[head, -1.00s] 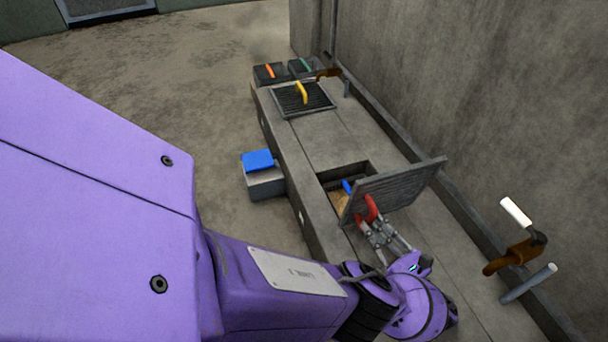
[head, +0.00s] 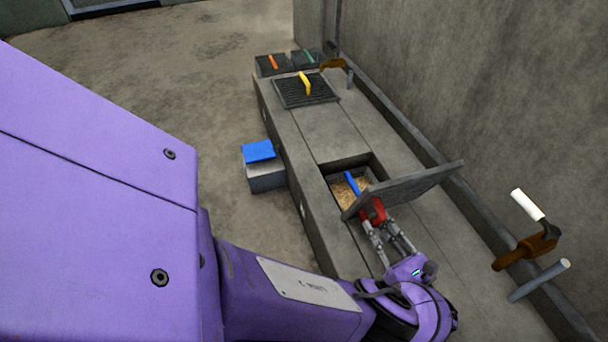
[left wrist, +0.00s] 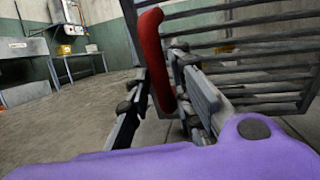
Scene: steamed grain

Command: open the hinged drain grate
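The hinged grate (head: 415,186) is raised and tilted over its opening in the concrete channel, and its bars also show in the left wrist view (left wrist: 250,48). Its red handle (head: 379,211) is on the side facing my left arm. My left gripper (head: 377,222) has its fingers on either side of this handle and appears closed on it. In the left wrist view the red handle (left wrist: 153,60) stands between the fingers. Under the grate, the opening shows tan grain (head: 350,193) and a blue bar-shaped item (head: 353,184). My right gripper is not in view.
A flat grate with a yellow handle (head: 305,84) lies farther along the channel. A grey block with a blue top (head: 260,152) stands beside it. A brown fitting with a white handle (head: 527,204) stands by the wall at right. The floor at left is open.

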